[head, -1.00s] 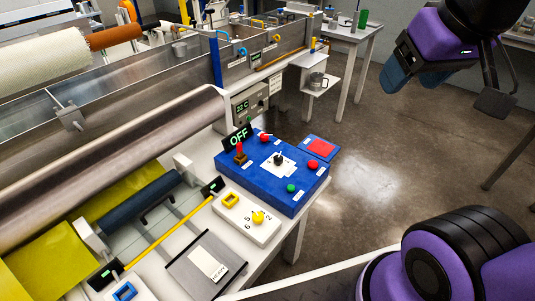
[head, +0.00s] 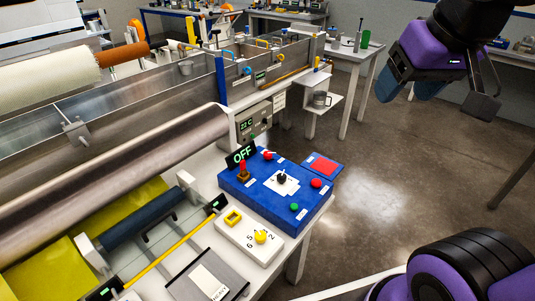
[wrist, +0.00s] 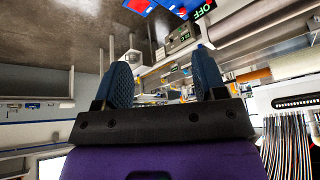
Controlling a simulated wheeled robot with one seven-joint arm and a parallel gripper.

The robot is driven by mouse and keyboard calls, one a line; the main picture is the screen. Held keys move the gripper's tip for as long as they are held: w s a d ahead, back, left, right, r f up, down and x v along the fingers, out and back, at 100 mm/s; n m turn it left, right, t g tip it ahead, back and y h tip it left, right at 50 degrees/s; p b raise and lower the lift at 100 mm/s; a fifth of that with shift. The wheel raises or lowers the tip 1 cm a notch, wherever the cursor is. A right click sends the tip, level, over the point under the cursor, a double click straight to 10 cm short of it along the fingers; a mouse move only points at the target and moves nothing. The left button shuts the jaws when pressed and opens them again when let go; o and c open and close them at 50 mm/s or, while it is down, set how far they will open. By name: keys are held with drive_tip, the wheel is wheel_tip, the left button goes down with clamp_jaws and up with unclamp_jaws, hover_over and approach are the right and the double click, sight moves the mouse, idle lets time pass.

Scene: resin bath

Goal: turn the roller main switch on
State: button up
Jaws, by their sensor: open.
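The blue control box (head: 272,193) stands on the white bench in the head view. An upright red lever (head: 242,168) sits on a brown base at its left. A black rotary knob (head: 282,179) on a white plate is in its middle. The labels are too small to read, so I cannot tell which is the main switch. A sign (head: 241,155) behind the lever reads OFF. My gripper (head: 396,89) is open and empty, high at the right, well apart from the box. In the wrist view its two blue fingers (wrist: 163,78) stand apart.
The box also has a red knob (head: 267,155), a red button (head: 317,183) and a green button (head: 294,206). A white selector panel (head: 248,236) with a yellow knob lies in front. Steel rollers and a trough fill the left. The floor right of the bench is clear.

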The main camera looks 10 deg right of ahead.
drive_tip(key=w+a+m+g, duration=0.1)
drive_tip(key=w+m, duration=0.3)
drive_tip(key=w, duration=1.2)
drive_tip(key=m+g, duration=0.4)
drive_tip(key=m, duration=0.5)
hover_over(267, 153)
wheel_tip(267, 153, down, 38)
wheel_tip(267, 153, down, 12)
drive_tip(key=shift+s+r, duration=0.1)
drive_tip(key=shift+r, duration=0.15)
drive_tip(key=shift+c, duration=0.5)
drive_tip(key=c, duration=0.8)
drive_tip(key=shift+c, duration=0.2)
